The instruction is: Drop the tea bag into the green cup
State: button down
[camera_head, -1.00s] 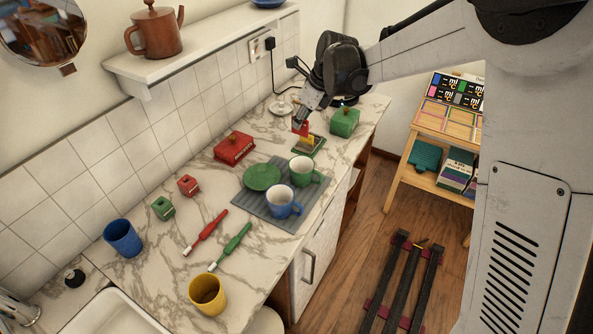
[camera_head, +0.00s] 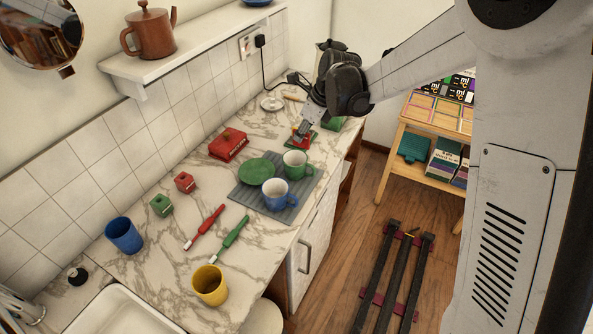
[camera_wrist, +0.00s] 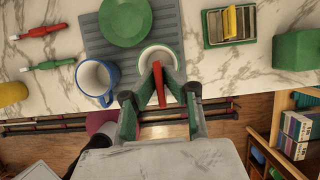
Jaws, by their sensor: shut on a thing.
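A red tea bag (camera_wrist: 159,84) is held between the fingers of my gripper (camera_wrist: 161,92), in the wrist view. In that view it overlaps the green cup (camera_wrist: 148,51), whose pale inside shows around it; the height between them is hard to tell. In the head view my gripper (camera_head: 303,131) appears behind the green cup (camera_head: 297,165), which stands upright on a grey ribbed mat (camera_head: 241,190).
A blue cup (camera_head: 276,195) stands close beside the green cup, and a green saucer (camera_head: 256,171) lies on the same mat. A green-edged tea box (camera_wrist: 207,32) and a green block-like container (camera_wrist: 297,50) are to the right in the wrist view.

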jog(key=shift+f, duration=0.7)
jog(key=c, duration=1.8)
grip_release()
jog(key=shift+r, duration=0.15)
jog(key=v, duration=1.2)
jog(key=shift+s+d, duration=0.1)
